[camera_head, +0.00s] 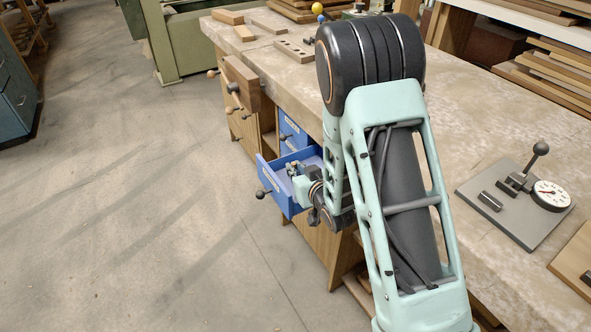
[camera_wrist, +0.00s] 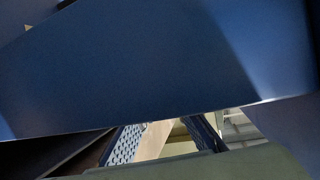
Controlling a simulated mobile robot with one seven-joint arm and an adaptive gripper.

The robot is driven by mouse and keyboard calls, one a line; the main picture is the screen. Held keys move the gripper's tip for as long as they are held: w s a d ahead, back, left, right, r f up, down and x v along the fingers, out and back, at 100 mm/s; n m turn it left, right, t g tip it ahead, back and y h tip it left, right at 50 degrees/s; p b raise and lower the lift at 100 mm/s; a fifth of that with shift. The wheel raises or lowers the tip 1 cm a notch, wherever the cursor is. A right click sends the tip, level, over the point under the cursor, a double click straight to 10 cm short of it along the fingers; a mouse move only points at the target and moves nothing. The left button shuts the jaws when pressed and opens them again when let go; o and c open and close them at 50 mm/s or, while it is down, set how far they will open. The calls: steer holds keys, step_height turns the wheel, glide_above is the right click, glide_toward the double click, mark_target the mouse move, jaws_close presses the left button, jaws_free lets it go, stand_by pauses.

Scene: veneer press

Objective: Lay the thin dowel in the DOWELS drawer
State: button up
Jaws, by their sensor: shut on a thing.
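A blue drawer (camera_head: 270,179) stands pulled out from under the bench, with a pale label on its front and a dark round knob; the label is too small to read. My gripper (camera_head: 292,168) is at the right side of this open drawer, over or inside it, small and partly merged with my wrist. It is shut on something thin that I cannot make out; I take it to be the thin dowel. In the wrist view a blue panel (camera_wrist: 150,70), likely part of the drawer, fills most of the picture, and no fingertips show.
Another blue drawer (camera_head: 290,128) sits shut above the open one. A wooden vise (camera_head: 243,85) juts from the bench edge. The bench top (camera_head: 455,130) carries wood blocks and a dial gauge (camera_head: 551,195). The floor (camera_head: 150,200) left of the drawer is clear.

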steer(key=shift+f, duration=0.2)
steer(key=o, duration=0.7)
steer(key=shift+r, duration=0.15)
steer(key=shift+r, duration=0.15)
steer(key=p+v, duration=0.1)
steer(key=v, duration=0.3)
steer(key=p+v, duration=0.2)
steer(key=v, duration=0.3)
steer(key=shift+s+d+r, duration=0.1)
steer(key=shift+s+r, duration=0.05)
steer(key=shift+r, duration=0.15)
steer(key=shift+s+p, duration=0.15)
steer(key=shift+p, duration=0.95)
steer(key=p, duration=0.1)
steer(key=s+p, duration=0.1)
steer(key=p, duration=0.1)
steer(key=shift+d+r, duration=0.25)
steer(key=shift+d, duration=0.05)
steer(key=shift+s+d+p, duration=0.15)
steer(key=shift+s+p, duration=0.25)
steer(key=shift+p, duration=0.6)
